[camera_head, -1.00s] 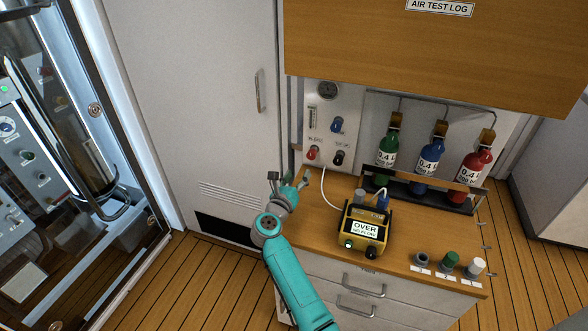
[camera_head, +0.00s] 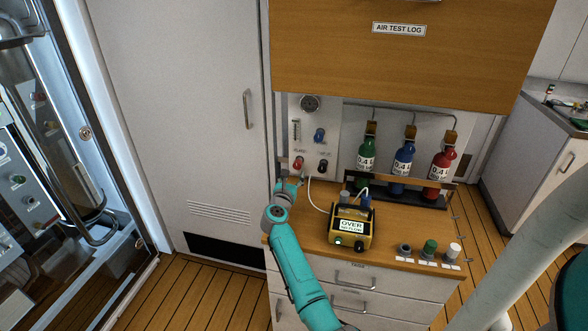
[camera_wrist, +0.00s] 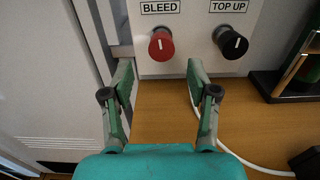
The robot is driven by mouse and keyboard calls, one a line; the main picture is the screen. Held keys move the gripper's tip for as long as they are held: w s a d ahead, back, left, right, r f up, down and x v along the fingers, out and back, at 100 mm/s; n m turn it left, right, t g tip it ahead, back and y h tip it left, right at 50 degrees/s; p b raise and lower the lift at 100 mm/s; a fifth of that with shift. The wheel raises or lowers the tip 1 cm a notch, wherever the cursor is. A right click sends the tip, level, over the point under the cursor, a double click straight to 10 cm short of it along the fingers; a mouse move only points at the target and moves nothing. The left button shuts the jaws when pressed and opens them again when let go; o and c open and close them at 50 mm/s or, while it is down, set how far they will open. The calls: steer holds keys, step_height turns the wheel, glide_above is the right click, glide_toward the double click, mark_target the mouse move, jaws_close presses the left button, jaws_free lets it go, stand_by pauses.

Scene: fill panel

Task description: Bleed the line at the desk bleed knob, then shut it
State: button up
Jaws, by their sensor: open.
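The red bleed knob (camera_head: 298,163) sits low on the left of the white wall panel above the desk.
A black TOP UP knob (camera_wrist: 231,43) is right of the bleed knob. A blue knob (camera_head: 319,135) and gauge (camera_head: 310,103) are above. A yellow tester (camera_head: 350,228) reading OVER stands on the desk, its pale hose near my gripper. Green, blue and red bottles stand in a rack.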

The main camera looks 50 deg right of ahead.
mark_target(297, 167)
steer(key=shift+x, duration=2.95)
jaws_close()
